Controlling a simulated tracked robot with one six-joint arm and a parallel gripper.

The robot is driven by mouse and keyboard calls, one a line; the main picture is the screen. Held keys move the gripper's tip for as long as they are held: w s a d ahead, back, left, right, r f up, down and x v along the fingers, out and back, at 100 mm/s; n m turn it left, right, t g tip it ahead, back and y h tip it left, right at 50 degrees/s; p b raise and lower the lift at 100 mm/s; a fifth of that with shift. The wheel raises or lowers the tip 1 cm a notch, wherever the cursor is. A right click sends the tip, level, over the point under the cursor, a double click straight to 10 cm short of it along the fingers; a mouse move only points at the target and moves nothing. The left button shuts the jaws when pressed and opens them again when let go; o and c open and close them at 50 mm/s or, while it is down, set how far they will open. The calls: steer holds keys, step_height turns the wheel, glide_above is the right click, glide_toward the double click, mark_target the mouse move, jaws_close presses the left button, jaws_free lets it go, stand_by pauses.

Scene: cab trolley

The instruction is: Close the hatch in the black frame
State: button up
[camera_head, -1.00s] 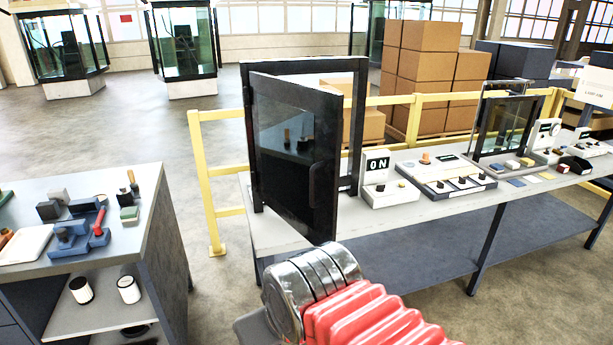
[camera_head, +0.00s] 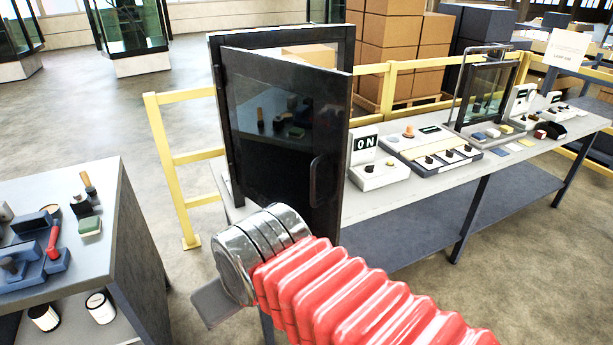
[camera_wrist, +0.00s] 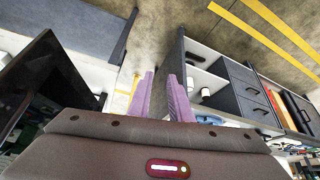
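The hatch (camera_head: 275,135) is a dark glass door in a black rim with a bar handle (camera_head: 316,180) near its right edge. It stands ajar, swung toward me from the black frame (camera_head: 285,40) on the bench. A dark panel, seemingly the hatch, shows at the left in the wrist view (camera_wrist: 50,85). My gripper (camera_wrist: 161,75) shows there as two purple fingers, apart with nothing between them. In the head view my red and silver arm is in front of and below the hatch, and the fingers are hidden. I see no contact with the hatch.
The bench (camera_head: 395,200) carries switch boxes and a smaller glass-fronted frame (camera_head: 485,90) to the right. A grey workbench (camera_head: 120,220) with tools and shelves stands at left. A yellow rail (camera_head: 170,160) runs behind. Open floor lies between the benches.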

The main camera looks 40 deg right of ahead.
stand_by(0.3)
steer(key=m+g+h, duration=0.3)
steer(key=m, duration=0.8)
glide_toward(313, 178)
steer(key=shift+s+a+r, duration=0.2)
steer(key=shift+a+r, duration=0.05)
steer(key=shift+r, duration=0.2)
steer(key=shift+s+a+r, duration=0.25)
steer(key=shift+r, duration=0.25)
steer(key=shift+f, duration=0.1)
steer(key=shift+n, duration=0.3)
steer(key=x, duration=1.3)
steer(key=shift+w+d+f, duration=0.2)
steer(key=shift+w+d, duration=0.05)
steer(key=shift+d, duration=0.1)
